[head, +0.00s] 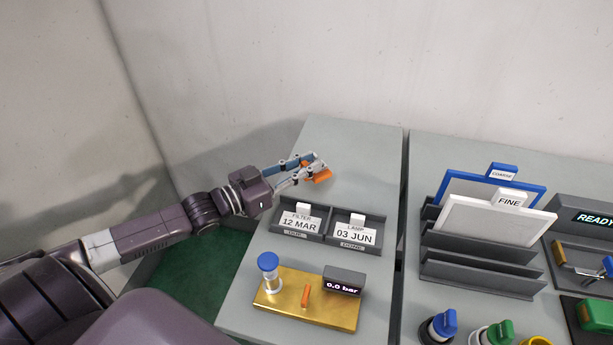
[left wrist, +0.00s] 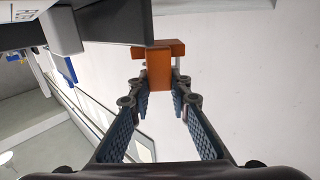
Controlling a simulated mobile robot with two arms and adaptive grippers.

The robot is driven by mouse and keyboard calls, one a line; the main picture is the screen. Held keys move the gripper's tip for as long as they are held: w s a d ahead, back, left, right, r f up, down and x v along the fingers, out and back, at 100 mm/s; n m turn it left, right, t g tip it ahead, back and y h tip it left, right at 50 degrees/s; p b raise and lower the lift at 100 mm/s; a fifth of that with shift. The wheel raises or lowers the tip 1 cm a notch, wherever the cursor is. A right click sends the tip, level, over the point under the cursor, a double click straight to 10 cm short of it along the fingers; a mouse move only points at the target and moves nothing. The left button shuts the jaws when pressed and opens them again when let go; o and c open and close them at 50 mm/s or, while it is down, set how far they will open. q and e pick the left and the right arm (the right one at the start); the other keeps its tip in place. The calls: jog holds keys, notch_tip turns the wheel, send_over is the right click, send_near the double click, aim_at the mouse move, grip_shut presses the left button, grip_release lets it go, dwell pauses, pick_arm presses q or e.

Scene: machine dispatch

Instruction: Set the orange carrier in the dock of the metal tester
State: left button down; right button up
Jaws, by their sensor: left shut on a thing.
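The orange carrier (head: 321,176) is between the fingertips of my left gripper (head: 312,165), near the far end of the left table. In the left wrist view the orange carrier (left wrist: 159,68) is a block with a wider top, and the fingers of my left gripper (left wrist: 160,88) are shut on it from both sides. A gold metal base (head: 275,306) at the table's front carries a blue-capped clear cylinder (head: 269,268), a small orange upright piece (head: 306,294) and a grey display (head: 344,283) reading 0,0 bar. The carrier is well behind this base. My right gripper is not in view.
A dark two-part tray (head: 325,240) with FILTER and LAMP date cards lies between the carrier and gold base. Right of a gap, a rack (head: 478,265) holds COARSE and FINE panels. A READY device (head: 590,217) and coloured-handled items stand further right.

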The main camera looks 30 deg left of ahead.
pick_arm(q)
notch_tip(320, 180, down, 4)
jog(key=shift+r, duration=0.15)
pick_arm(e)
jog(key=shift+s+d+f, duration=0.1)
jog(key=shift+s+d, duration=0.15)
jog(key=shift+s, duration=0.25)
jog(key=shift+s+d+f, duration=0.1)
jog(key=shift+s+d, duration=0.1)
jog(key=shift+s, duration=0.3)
pick_arm(q)
jog(key=shift+f, duration=0.3)
jog(key=c, duration=2)
grip_release()
jog(key=shift+o, duration=1.2)
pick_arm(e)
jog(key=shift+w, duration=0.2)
